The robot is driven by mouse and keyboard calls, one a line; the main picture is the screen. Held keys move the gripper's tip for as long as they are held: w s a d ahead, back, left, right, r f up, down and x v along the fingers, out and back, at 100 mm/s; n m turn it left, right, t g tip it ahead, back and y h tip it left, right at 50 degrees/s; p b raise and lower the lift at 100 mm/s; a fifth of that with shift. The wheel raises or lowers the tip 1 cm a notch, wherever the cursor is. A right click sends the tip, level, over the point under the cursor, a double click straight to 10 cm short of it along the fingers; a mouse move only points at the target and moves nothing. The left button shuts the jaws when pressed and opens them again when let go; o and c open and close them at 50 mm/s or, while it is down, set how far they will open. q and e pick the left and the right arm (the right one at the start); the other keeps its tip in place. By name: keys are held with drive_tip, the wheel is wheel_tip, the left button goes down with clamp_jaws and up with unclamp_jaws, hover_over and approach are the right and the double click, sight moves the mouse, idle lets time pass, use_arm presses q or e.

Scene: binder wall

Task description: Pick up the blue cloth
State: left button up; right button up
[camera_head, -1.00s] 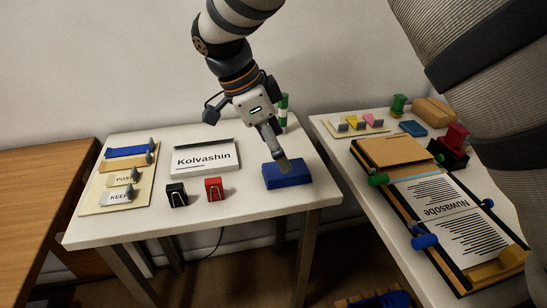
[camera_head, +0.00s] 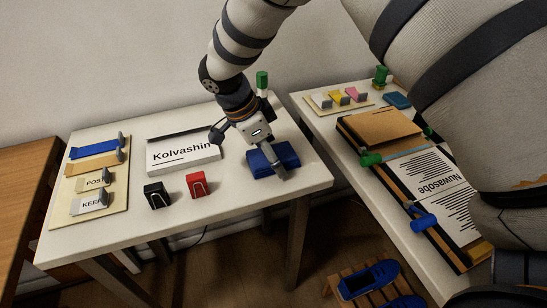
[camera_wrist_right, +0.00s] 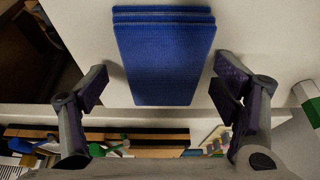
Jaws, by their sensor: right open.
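The blue cloth (camera_head: 290,154) is a folded, layered pad lying near the right front of the middle white table. It also fills the upper middle of the right wrist view (camera_wrist_right: 165,55). My right gripper (camera_head: 274,166) is low over the cloth in the head view, fingers pointing down. In the right wrist view the right gripper (camera_wrist_right: 162,88) is open, with one finger on each side of the cloth's near end and a gap on both sides. Part of the cloth is hidden behind the gripper in the head view. My left gripper is not in view.
The white table (camera_head: 235,195) also holds a black clip (camera_head: 157,195), a red clip (camera_head: 197,186), the Kolvashin binder (camera_head: 184,155) and a tag board (camera_head: 122,185). A green-capped white stick (camera_head: 262,80) stands behind the gripper. A second table (camera_head: 322,128) at right carries a Nuwasobe binder.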

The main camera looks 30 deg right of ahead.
sight(277, 153)
drive_tip(key=c, duration=1.1)
drive_tip(key=shift+c, duration=0.2)
drive_tip(key=shift+r, duration=0.25)
wheel_tip(277, 153, up, 3)
drive_tip(key=shift+w+f, duration=0.1)
drive_tip(key=shift+f, duration=0.1)
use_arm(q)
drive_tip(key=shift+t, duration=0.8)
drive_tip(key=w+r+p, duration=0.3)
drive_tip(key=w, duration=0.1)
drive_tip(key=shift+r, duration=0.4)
use_arm(e)
drive_tip(key=s+a+r, duration=0.8)
drive_tip(key=s+r, duration=0.2)
drive_tip(key=s, duration=0.1)
drive_tip(key=shift+s+a+r, duration=0.15)
drive_tip(key=shift+s, duration=0.05)
